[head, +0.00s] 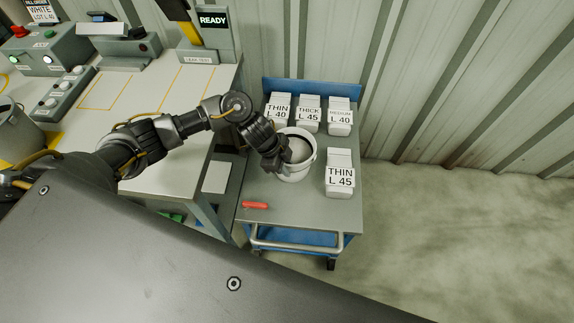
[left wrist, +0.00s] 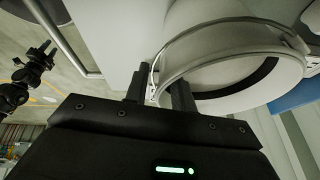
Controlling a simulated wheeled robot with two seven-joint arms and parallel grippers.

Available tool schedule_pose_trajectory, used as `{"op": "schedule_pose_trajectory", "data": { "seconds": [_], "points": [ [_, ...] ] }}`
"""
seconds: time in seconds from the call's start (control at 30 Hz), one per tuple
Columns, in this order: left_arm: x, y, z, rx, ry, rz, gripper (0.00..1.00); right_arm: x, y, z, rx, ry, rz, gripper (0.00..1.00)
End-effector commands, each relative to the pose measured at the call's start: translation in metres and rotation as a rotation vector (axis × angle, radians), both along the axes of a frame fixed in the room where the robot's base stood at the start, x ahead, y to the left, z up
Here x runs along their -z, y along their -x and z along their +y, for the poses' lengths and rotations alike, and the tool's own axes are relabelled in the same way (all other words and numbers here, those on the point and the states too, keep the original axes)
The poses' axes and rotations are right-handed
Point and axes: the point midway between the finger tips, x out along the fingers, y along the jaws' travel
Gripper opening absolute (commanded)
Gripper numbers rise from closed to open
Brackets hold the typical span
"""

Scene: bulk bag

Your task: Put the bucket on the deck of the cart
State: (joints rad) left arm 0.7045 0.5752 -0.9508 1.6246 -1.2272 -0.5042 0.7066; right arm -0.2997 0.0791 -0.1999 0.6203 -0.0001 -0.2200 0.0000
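The white bucket (head: 297,155) is upright over the grey deck of the cart (head: 290,210), between the bags, and appears to rest on it. My left gripper (head: 284,158) is at the bucket's left side, by its rim. In the left wrist view, my left gripper's fingers (left wrist: 160,90) stand apart, with a thin edge or handle part of the bucket (left wrist: 215,50) between them; firm contact on both sides does not show. A dark arm with a small gripper (left wrist: 45,52), likely my right one, shows at the left edge of the left wrist view, too small to read.
Several labelled white bags, such as a THIN L 45 bag (head: 340,175), stand on the deck behind and right of the bucket. A red tool (head: 255,205) lies at the deck's front left. The workbench (head: 165,170) is left. A grey pail (head: 15,135) stands at the far left.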

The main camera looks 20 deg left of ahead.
Motion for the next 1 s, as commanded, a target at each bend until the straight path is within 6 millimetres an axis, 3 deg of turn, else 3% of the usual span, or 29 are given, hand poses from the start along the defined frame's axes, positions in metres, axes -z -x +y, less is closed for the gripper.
{"op": "schedule_pose_trajectory", "data": {
  "seconds": [0.4,0.6,1.0],
  "points": [
    [-0.074,0.01,0.029,0.001,-0.001,-0.005,0.25,-0.011,0.0,-0.001,0.0,0.001,0.0,0.36],
    [-0.101,0.015,0.04,0.001,0.001,-0.003,0.25,-0.013,0.0,-0.001,0.0,0.001,0.0,0.36],
    [-0.111,0.017,0.044,0.0,0.0,0.0,0.25,-0.014,0.0,-0.001,0.0,0.001,0.001,0.36]
  ]
}}
